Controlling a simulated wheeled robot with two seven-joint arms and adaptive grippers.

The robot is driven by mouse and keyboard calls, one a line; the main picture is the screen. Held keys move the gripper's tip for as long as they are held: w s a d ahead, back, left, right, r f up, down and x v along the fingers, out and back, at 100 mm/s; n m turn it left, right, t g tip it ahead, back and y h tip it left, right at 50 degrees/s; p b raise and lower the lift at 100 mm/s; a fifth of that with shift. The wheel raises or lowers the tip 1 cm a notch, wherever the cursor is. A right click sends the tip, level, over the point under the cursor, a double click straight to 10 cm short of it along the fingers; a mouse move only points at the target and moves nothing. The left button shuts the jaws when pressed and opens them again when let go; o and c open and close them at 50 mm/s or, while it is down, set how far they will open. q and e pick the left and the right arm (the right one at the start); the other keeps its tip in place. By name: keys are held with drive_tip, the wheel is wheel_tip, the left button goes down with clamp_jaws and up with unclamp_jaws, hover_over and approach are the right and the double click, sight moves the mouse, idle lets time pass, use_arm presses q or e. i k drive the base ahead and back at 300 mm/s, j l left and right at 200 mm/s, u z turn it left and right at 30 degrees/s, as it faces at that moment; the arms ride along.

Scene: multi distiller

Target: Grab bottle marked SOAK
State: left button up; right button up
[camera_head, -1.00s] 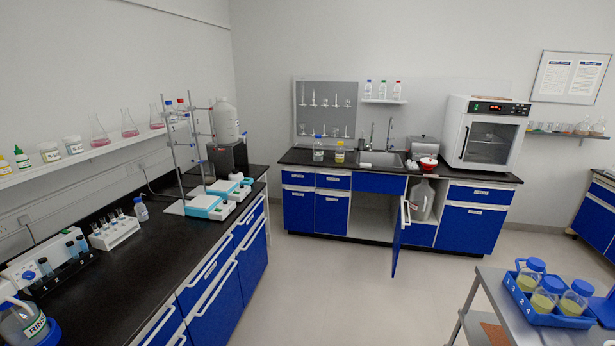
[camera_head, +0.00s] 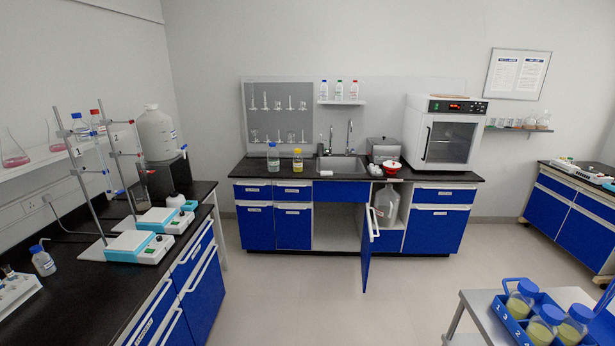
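No label reading SOAK can be made out, so I cannot tell which bottle is the marked one. A blue-capped clear bottle (camera_head: 273,158) and a yellow-capped bottle with yellow contents (camera_head: 297,159) stand upright on the back counter, left of the sink. Three small bottles (camera_head: 338,91) with blue, green and red caps stand on a wall shelf above; their labels are too small to read. A small blue-capped bottle (camera_head: 43,261) stands on the left bench. Neither of my grippers is in view.
The back counter (camera_head: 230,170) has a sink (camera_head: 342,164) and an incubator (camera_head: 441,135). A blue cabinet door (camera_head: 368,250) stands open into the room. A cart (camera_head: 480,305) with a blue bottle tray (camera_head: 508,322) is at lower right. The middle floor (camera_head: 300,300) is clear.

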sight(297, 160)
drive_tip(key=i, duration=0.75)
drive_tip(key=i+z, duration=0.15)
drive_tip(key=i, duration=0.65)
drive_tip(key=i+j, duration=0.15)
drive_tip(key=i, duration=0.6)
drive_tip(key=i+j+z, duration=0.5)
drive_tip(key=i, duration=0.2)
drive_tip(key=i+j+z, duration=0.5)
drive_tip(key=j, duration=0.4)
drive_tip(key=i, duration=0.1)
